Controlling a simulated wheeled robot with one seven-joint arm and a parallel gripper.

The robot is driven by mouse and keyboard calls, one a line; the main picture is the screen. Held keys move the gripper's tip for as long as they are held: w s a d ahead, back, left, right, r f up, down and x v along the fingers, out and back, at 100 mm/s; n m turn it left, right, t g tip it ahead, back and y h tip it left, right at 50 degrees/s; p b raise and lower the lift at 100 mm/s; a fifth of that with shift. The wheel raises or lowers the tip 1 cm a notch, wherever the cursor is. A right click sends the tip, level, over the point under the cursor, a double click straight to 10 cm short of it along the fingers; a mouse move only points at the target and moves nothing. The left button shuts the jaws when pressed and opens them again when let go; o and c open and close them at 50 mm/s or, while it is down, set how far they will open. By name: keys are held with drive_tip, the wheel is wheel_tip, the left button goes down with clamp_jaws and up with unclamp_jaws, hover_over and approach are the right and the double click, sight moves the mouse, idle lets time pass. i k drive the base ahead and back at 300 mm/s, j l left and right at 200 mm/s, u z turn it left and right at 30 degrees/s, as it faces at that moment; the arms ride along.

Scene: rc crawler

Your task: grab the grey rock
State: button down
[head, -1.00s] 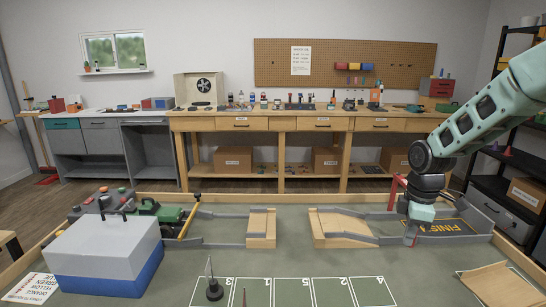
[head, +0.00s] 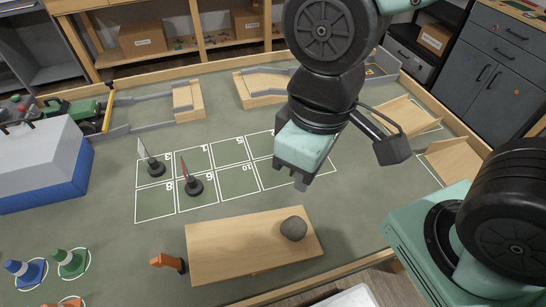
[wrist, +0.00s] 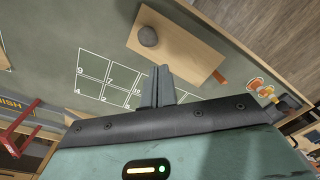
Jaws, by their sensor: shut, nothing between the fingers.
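The grey rock (head: 293,229) lies on the right part of a light wooden board (head: 225,245) on the green field. In the wrist view the rock (wrist: 148,36) sits near one end of the board (wrist: 190,55), beyond my fingertips. My gripper (head: 302,184) hangs above the field, behind the rock in the head view and apart from it. Its fingers (wrist: 157,86) are together in the wrist view, with nothing between them.
A numbered white grid (head: 215,160) carries two small black-based markers (head: 193,186). Blue and green cones (head: 72,260) stand at lower left. Wooden ramps (head: 398,115) lie at right. A blue-white box (head: 40,160) stands left.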

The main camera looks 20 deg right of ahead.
sight(295, 228)
drive_tip(key=j+z, duration=0.15)
drive_tip(key=z, duration=0.2)
drive_tip(key=j+z, duration=0.1)
drive_tip(key=z, duration=0.25)
drive_tip(key=k+j+z, duration=0.15)
drive_tip(key=j, duration=0.2)
drive_tip(key=j+z, duration=0.1)
drive_tip(key=j, duration=0.25)
drive_tip(key=k+j+z, duration=0.15)
drive_tip(key=j, duration=0.15)
drive_tip(key=k+j+z, duration=0.15)
drive_tip(key=j, duration=0.2)
drive_tip(key=k+j, duration=0.1)
drive_tip(key=j, duration=0.35)
drive_tip(key=k, duration=0.05)
